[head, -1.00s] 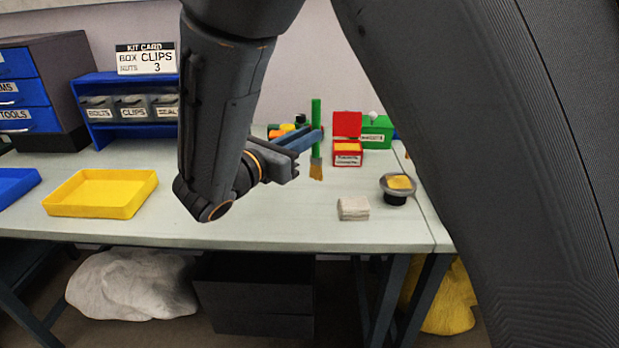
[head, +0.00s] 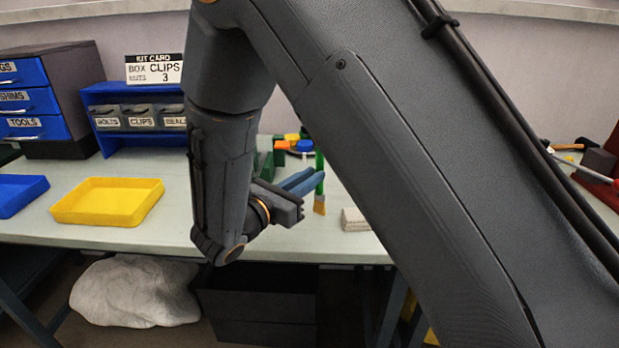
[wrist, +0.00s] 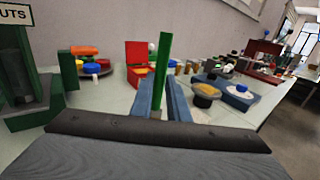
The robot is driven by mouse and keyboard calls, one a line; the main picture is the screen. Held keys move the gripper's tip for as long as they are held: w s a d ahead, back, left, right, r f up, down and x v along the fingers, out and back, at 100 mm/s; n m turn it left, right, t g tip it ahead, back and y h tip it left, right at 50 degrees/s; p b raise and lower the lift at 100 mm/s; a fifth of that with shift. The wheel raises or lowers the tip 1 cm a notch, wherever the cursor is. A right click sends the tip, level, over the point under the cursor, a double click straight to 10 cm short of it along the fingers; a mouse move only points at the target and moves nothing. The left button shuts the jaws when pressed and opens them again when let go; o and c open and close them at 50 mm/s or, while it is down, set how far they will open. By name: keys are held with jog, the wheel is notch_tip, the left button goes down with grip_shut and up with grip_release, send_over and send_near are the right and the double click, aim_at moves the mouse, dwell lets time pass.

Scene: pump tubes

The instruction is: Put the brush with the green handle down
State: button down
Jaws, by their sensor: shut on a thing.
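The brush with the green handle (head: 320,175) is held upright by my gripper (head: 310,180), bristles pointing down. Its yellow-brown bristles (head: 319,208) show below the jaws in the head view, over the worktable; I cannot tell whether they touch it. In the wrist view the green handle (wrist: 162,70) stands up between the blue fingers of my gripper (wrist: 163,95), which are shut on it. The bristles are hidden in the wrist view.
A folded pale cloth (head: 354,219) lies right of the brush. A yellow tray (head: 70,212) and a blue tray (head: 22,192) are at the left. In the wrist view, an open red box (wrist: 137,54) and a dark round pot (wrist: 206,97) stand beyond. Bare tabletop (head: 200,178) lies between.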

jog(key=c, duration=1.7)
grip_release()
jog(key=shift+f, duration=0.1)
jog(key=b+v, duration=0.1)
jog(key=v, duration=1.1)
jog(key=shift+a+b, duration=0.1)
jog(key=shift+b, duration=0.25)
